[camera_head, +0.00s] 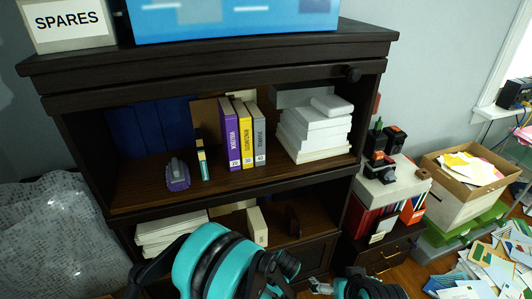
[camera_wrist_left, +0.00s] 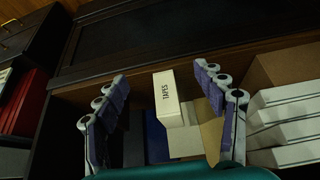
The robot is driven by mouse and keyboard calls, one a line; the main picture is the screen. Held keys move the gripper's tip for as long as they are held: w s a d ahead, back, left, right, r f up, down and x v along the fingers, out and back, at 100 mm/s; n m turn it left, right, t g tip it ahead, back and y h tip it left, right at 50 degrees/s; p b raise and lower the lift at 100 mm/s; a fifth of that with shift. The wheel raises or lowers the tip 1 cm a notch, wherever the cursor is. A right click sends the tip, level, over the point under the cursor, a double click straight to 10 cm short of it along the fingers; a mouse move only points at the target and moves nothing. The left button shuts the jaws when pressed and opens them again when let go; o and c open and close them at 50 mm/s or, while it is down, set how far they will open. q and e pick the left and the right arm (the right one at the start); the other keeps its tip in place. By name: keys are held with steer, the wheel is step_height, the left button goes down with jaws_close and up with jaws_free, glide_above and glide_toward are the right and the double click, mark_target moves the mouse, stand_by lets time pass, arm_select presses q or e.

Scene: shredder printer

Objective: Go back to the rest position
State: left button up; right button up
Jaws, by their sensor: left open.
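My left gripper (camera_wrist_left: 160,77) is open in the left wrist view, its two purple-and-grey fingers wide apart. A cream box marked TAPES (camera_wrist_left: 166,95) shows in the gap between them, with no visible grip on it. In the head view the cream box (camera_head: 257,226) stands upright on the lower shelf. My teal left arm (camera_head: 203,262) is in front of that shelf and hides its own fingers there. Part of my right arm (camera_head: 367,288) shows at the bottom edge; the state of its gripper cannot be made out.
The dark bookcase (camera_head: 210,211) surrounds the lower shelf. White paper (camera_head: 170,230) lies at its left. Binders (camera_head: 228,135), a stapler-like purple object (camera_head: 177,175) and stacked paper (camera_head: 315,135) stand above. A cardboard box (camera_head: 455,207) and scattered papers are at right.

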arm_select(q)
steer(key=s+a+r+m+h, duration=0.1)
steer(key=s+a+r, duration=0.1)
steer(key=a+r, duration=0.45)
steer(key=s+a+r+m, duration=0.15)
steer(key=a+r, duration=0.25)
steer(key=r, duration=0.6)
steer(key=s+a+r, duration=0.3)
steer(key=s+a, duration=0.1)
steer(key=s, duration=0.2)
steer(key=s+a+r+t, duration=0.1)
steer(key=s+a+r, duration=0.2)
steer(key=s+a, duration=0.2)
steer(key=s, duration=0.2)
steer(key=shift+s+r+m+t+h, duration=0.3)
steer(key=shift+r+m, duration=0.05)
